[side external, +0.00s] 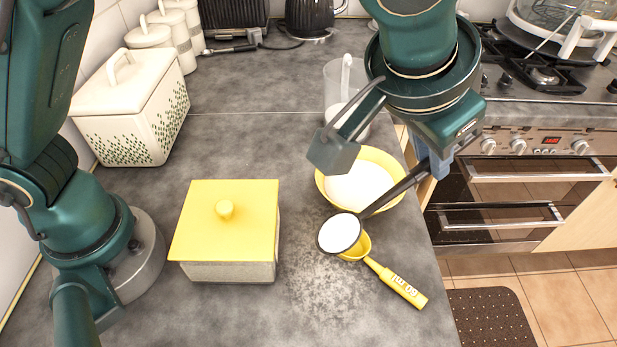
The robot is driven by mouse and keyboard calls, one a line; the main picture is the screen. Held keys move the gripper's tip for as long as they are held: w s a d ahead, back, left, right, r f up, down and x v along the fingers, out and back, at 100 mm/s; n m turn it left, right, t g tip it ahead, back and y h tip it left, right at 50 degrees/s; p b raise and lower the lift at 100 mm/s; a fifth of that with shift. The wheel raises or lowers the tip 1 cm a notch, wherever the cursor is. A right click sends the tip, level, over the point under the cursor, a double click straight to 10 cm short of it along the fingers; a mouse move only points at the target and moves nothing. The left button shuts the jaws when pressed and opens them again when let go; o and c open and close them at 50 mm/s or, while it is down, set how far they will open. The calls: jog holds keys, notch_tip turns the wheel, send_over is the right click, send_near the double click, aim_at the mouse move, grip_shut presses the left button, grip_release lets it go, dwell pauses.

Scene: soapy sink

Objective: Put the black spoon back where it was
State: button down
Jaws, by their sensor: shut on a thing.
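The black spoon (389,199) is tilted, its round bowl low at the left and filled with white powder. Its handle runs up to the right to my gripper (385,158). My gripper is shut on this handle, though the exact contact is hard to see. The spoon's bowl is over or just in front of a yellow measuring scoop (398,286) marked 50 ml; I cannot tell whether they touch. A yellow bowl (384,157) with white powder stands behind the spoon, partly hidden by my gripper.
A box with a yellow lid (223,222) stands left of the spoon. A clear jug (343,83) with white contents stands behind the bowl. White powder is scattered on the grey counter (310,310). The counter's edge and a stove (545,130) are at the right.

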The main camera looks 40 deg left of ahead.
jog(key=s+a+f+n+g+y, duration=0.1)
jog(key=s+a+f+n+g, duration=0.15)
jog(key=a+n, duration=0.35)
jog(key=s+a+f+n+g+y, duration=0.1)
jog(key=s+a+f+n+g, duration=0.2)
jog(key=n, duration=0.4)
jog(key=h, duration=0.1)
send_over(342, 310)
jog(key=shift+g, duration=0.25)
notch_tip(342, 310, down, 6)
jog(key=shift+r, duration=0.15)
jog(key=shift+f, duration=2)
jog(key=shift+f, duration=0.3)
jog(key=shift+f, duration=0.15)
jog(key=c, duration=0.8)
grip_release()
